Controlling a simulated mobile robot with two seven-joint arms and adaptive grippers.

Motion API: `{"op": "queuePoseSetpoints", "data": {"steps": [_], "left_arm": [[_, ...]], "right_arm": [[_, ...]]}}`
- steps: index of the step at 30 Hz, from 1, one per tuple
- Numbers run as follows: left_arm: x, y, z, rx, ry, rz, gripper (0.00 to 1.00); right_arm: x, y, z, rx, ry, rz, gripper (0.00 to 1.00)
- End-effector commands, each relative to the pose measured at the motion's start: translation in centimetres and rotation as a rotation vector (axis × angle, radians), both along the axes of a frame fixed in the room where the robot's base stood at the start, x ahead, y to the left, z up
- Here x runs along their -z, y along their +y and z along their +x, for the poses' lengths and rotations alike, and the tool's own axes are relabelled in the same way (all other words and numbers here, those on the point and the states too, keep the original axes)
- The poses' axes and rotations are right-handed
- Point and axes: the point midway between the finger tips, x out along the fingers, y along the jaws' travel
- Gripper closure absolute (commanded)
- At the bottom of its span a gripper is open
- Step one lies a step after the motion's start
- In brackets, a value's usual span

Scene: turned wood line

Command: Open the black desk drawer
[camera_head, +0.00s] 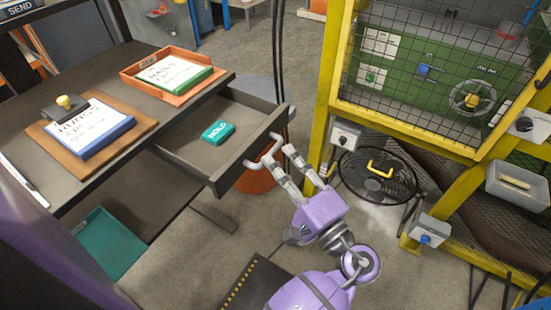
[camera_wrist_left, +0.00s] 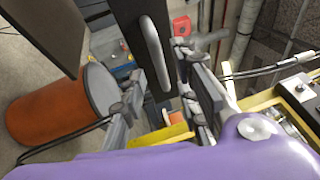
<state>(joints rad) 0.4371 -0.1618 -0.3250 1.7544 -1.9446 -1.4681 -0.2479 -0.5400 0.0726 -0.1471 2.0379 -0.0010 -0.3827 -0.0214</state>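The black desk drawer (camera_head: 199,150) is pulled out from under the dark desk top (camera_head: 150,100). Its inside shows, with a teal block marked HOLD (camera_head: 218,132) lying in it. A pale bar handle (camera_head: 264,151) is on the drawer front; it also shows in the left wrist view (camera_wrist_left: 156,52). My left gripper (camera_head: 277,155) is at the handle, its fingers apart. In the left wrist view the handle's lower end lies between the two fingers, with gaps beside it; contact is not clear. My right gripper is not in view.
An orange tray (camera_head: 133,79) with papers and a clipboard (camera_head: 48,133) lie on the desk. An orange bin (camera_head: 258,182) stands under the drawer front. A yellow-framed machine cage (camera_head: 325,85) and black fan (camera_head: 350,180) are at right. Grey floor between is partly clear.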

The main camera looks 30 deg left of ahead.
Motion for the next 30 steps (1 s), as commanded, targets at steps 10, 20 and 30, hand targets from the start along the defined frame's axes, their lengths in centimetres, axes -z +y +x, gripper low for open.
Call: {"op": "queuePoseSetpoints", "data": {"steps": [10, 20, 30], "left_arm": [[1.4, -6.4, -3.3, 0.0, 0.004, -0.001, 0.71], [1.8, -8.4, -4.4, 0.0, 0.001, 0.0, 0.71], [1.8, -8.4, -4.3, 0.0, 0.002, -0.001, 0.71]], "right_arm": [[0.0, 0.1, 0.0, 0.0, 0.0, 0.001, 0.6], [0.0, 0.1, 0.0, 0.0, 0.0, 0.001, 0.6], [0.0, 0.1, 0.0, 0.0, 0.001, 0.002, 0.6]]}}
